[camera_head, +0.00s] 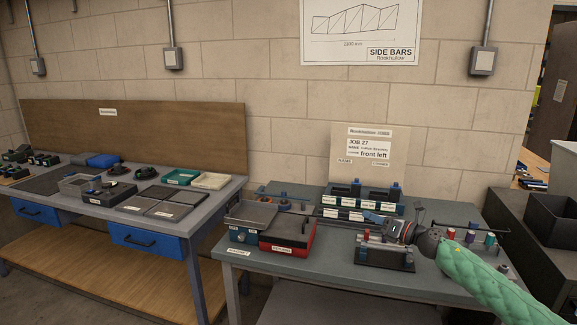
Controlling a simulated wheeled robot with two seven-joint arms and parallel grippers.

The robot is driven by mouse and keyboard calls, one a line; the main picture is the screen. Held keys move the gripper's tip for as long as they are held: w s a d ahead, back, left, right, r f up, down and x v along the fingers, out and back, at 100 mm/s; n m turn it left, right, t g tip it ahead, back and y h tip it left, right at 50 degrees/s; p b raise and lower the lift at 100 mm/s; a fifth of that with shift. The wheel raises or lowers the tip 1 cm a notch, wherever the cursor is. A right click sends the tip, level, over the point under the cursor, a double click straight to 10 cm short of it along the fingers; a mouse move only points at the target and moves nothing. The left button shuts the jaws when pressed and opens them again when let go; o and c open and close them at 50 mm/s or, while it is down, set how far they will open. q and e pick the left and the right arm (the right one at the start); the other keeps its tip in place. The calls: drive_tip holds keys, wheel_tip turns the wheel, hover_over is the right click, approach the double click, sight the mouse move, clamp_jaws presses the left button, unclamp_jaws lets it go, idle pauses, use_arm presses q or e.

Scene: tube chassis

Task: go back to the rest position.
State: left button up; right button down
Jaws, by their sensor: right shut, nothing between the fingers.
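My right gripper (370,219) comes in from the right on a green padded arm. It is shut and appears empty, above the middle of the grey worktable (340,272). A dark fixture (385,257) with metal parts stands on the table just below and beside it. I cannot tell whether the gripper touches the fixture. My left gripper is not in this view.
A red tray (287,238) and a blue-grey box (243,235) stand at the table's left. Labelled dark holders (350,208) stand at the back. Coloured spools (470,236) sit behind my right arm. A second bench (190,195) with trays stands at the left.

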drive_tip(key=w+d+r+m+t+h, duration=0.1)
drive_tip(key=d+r+m+t+h, duration=0.3)
drive_tip(key=m, duration=0.4)
drive_tip(key=w+d+r+m+t+h, duration=0.2)
drive_tip(key=r+m+t+h, duration=0.3)
drive_tip(key=m, duration=0.3)
drive_tip(key=s+a+f+m+g+h, duration=0.35)
drive_tip(key=s+f+m+g, duration=0.35)
drive_tip(key=s+f+m, duration=0.5)
drive_tip(key=s+a+f+m+g+h, duration=0.35)
drive_tip(key=s+f+m+g, duration=0.35)
drive_tip(key=s+f, duration=0.9)
drive_tip(key=s+a+f+m+g+y, duration=0.1)
drive_tip(key=s+a+f+g, duration=0.2)
drive_tip(key=s+f, duration=1)
drive_tip(key=s+a+f+m+g+y, duration=0.2)
drive_tip(key=s+a+f, duration=0.4)
drive_tip(key=s+f, duration=0.7)
drive_tip(key=s+g, duration=0.1)
drive_tip(key=s, duration=0.6)
drive_tip(key=shift+f, duration=0.15)
